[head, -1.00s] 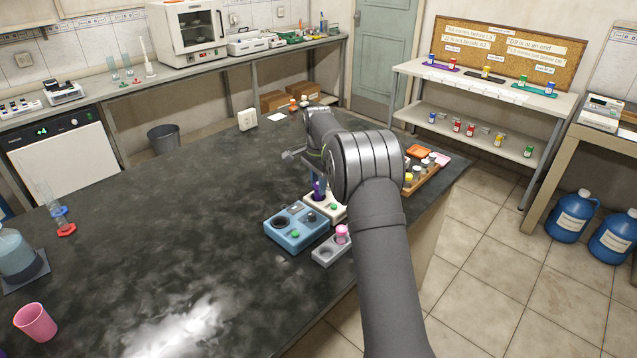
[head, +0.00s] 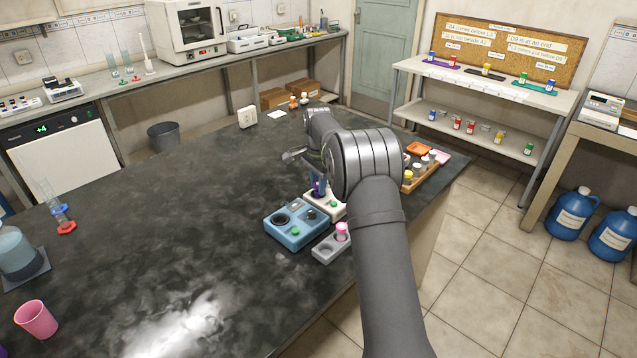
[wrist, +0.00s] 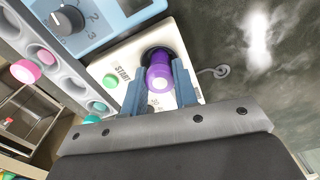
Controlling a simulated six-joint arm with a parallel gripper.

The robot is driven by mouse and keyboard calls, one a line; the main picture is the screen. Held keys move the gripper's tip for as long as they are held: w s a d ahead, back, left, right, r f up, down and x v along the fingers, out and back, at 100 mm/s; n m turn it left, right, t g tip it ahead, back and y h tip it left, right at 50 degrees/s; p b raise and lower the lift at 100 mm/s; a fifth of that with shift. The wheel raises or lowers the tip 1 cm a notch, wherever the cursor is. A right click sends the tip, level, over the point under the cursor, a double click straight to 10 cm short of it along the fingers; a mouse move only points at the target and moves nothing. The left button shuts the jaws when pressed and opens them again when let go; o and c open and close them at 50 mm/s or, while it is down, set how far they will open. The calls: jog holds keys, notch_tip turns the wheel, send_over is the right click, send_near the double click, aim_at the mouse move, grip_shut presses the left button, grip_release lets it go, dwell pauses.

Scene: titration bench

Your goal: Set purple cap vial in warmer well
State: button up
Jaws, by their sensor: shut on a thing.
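The purple cap vial (wrist: 160,74) is held between the two blue fingers of my gripper (wrist: 159,84). In the wrist view its cap points toward the camera, and its lower part is over or in the dark round well (wrist: 157,53) of a white device (wrist: 125,60). I cannot tell how deep it sits. In the head view the vial (head: 319,187) shows as a small purple spot above the white device (head: 326,209), with my arm partly hiding both. A blue device (head: 284,232) with a dark round opening stands beside it.
A grey rack (head: 322,251) with a pink cap vial (head: 341,230) stands in front of the devices. A wooden tray (head: 417,178) of vials lies beyond my arm, near the bench's right edge. The dark bench top (head: 160,230) to the left is mostly clear.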

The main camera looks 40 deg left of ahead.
jog(key=shift+f, duration=0.3)
jog(key=o, duration=1.3)
jog(key=shift+r, duration=3.05)
jog(key=shift+f, duration=2.95)
